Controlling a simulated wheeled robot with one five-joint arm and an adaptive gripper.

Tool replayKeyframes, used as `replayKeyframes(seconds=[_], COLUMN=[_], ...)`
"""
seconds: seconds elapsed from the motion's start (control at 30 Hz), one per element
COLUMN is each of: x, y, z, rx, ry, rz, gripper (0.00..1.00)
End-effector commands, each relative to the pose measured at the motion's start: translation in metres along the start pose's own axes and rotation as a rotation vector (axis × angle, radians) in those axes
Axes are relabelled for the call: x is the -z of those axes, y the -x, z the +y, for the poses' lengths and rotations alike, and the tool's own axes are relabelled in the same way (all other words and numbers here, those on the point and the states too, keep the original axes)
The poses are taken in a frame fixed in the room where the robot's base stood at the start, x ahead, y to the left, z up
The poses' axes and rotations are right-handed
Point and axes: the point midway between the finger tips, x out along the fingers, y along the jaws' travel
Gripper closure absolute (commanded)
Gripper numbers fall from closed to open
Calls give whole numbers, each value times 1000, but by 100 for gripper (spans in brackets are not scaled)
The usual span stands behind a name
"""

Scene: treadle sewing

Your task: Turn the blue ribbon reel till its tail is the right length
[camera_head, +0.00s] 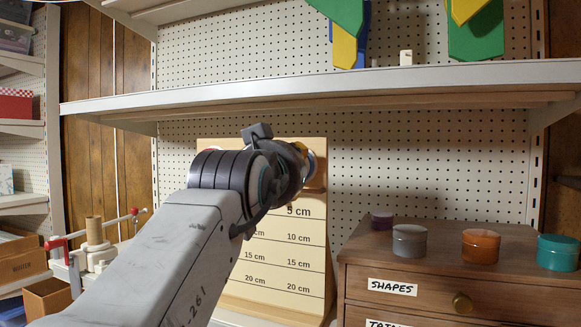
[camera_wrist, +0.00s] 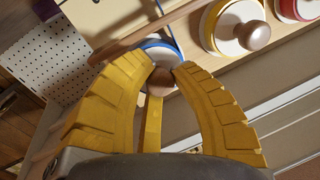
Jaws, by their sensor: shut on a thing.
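The blue-rimmed reel (camera_wrist: 152,42) with its wooden knob (camera_wrist: 160,83) shows in the wrist view. The yellow fingers of my gripper (camera_wrist: 164,70) are closed around this knob, one on each side. Part of the reel is hidden behind the fingers. In the head view my arm reaches up to the top of a pale wooden board (camera_head: 285,262) printed with centimetre marks, such as 5, 10, 15 and 20 cm. My gripper hides the blue reel there.
A yellow-rimmed reel (camera_wrist: 234,28) and a red-rimmed reel (camera_wrist: 300,8) sit beside the blue one. A white shelf (camera_head: 330,84) runs above the board. A brown drawer cabinet (camera_head: 450,262) with several coloured round tins stands at the right.

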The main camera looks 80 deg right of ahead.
Motion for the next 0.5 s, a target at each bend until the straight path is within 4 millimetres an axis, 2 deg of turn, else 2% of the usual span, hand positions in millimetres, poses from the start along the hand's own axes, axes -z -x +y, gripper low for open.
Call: replayKeyframes(seconds=[0.27,0.5], x=[0,0], y=[1,1], z=[0,1], rx=[2,12], ry=[-26,-240], rz=[9,46], gripper=[100,100])
